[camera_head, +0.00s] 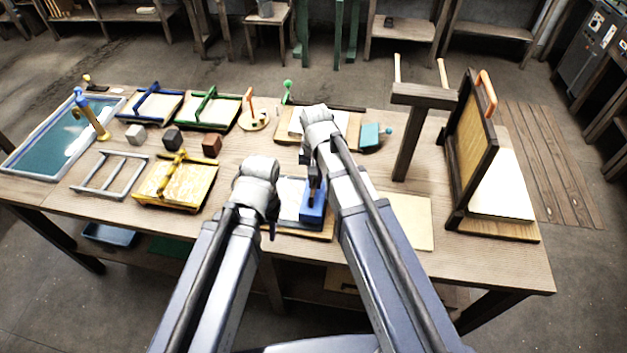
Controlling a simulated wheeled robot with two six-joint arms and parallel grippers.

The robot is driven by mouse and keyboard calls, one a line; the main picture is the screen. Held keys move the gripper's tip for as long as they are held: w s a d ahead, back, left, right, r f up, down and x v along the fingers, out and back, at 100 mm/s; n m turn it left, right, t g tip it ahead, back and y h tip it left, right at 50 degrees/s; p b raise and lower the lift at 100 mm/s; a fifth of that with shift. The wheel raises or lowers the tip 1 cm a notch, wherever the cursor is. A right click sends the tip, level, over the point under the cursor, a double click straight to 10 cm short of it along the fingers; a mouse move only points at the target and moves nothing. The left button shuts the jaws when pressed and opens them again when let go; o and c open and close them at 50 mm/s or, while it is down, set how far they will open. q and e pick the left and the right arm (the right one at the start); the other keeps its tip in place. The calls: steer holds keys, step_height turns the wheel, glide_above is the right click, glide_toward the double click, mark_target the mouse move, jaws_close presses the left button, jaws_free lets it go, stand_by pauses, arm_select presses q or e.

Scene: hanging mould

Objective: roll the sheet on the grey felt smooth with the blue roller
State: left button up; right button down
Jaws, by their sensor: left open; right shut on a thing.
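The blue roller (313,208) is at the front middle of the table, between my two arms. My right gripper (314,188) is shut on its upper part from above. A pale sheet (289,190) shows just left of the roller, partly hidden by both arms; the grey felt under it can hardly be made out. I cannot tell whether the roller touches the sheet. My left gripper (271,233) is open, low beside the left edge of this board, mostly hidden behind its own arm.
A water vat (52,172) stands far left. A yellow mould (178,190) and a grey frame (108,184) lie left of my arms. A dark wooden post (408,140) and a tall framed screen (472,140) stand right. A bare board (408,222) lies right of my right arm.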

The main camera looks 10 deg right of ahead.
steer(key=shift+a, duration=0.1)
steer(key=shift+f+b, duration=0.7)
steer(key=shift+f, duration=0.1)
stand_by(0.8)
steer(key=shift+a+r, duration=0.1)
steer(key=shift+w+a, duration=0.35)
steer(key=shift+a, duration=0.5)
steer(key=shift+a, duration=0.15)
